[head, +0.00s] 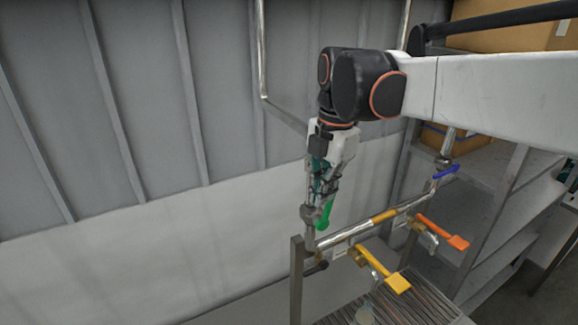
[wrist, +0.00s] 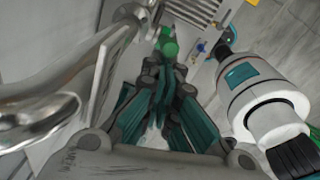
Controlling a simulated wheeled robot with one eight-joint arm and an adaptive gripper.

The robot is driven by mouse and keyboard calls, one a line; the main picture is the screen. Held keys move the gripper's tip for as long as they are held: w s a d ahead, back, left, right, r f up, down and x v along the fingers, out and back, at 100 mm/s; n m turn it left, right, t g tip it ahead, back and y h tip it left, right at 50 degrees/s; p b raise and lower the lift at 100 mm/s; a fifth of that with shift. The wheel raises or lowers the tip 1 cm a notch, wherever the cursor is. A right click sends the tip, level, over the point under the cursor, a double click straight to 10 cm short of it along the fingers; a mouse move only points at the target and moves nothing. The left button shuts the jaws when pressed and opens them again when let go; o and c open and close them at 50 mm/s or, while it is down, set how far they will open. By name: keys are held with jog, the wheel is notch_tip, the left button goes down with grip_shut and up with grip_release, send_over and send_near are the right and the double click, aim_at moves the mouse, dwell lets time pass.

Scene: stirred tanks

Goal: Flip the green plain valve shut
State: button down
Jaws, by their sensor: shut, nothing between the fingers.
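The green valve handle (head: 325,215) hangs downward at a slant at the left end of the metal pipe run, beside its valve body. In the wrist view its rounded green end (wrist: 170,48) shows just beyond my fingertips. My gripper (head: 322,192) points down right above the green handle, with its teal-padded fingers shut and nothing held. In the wrist view my gripper (wrist: 166,72) overlaps the near part of the green handle; I cannot tell whether it touches. The upper part of the handle is partly hidden by the fingers.
A yellow handle (head: 384,268), an orange handle (head: 443,232) and a blue handle (head: 446,172) sit along the pipe (head: 350,232) to the right. A slatted rack (head: 400,300) lies below. A large shiny pipe (wrist: 50,90) runs close to my wrist at left.

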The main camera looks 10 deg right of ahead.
jog(key=shift+w+d+f+y, duration=0.1)
jog(key=shift+w+d+y, duration=0.15)
jog(key=shift+d+y, duration=0.3)
jog(key=shift+w+d+f+b, duration=0.1)
jog(key=shift+w+d+b, duration=0.25)
jog(key=shift+d+b, duration=0.35)
jog(key=w+d+f+b, duration=0.3)
jog(key=d+f+b, duration=0.2)
jog(key=d+f, duration=0.1)
jog(key=shift+d+f+b, duration=0.15)
jog(key=shift+d+b, duration=0.2)
jog(key=shift+d, duration=0.45)
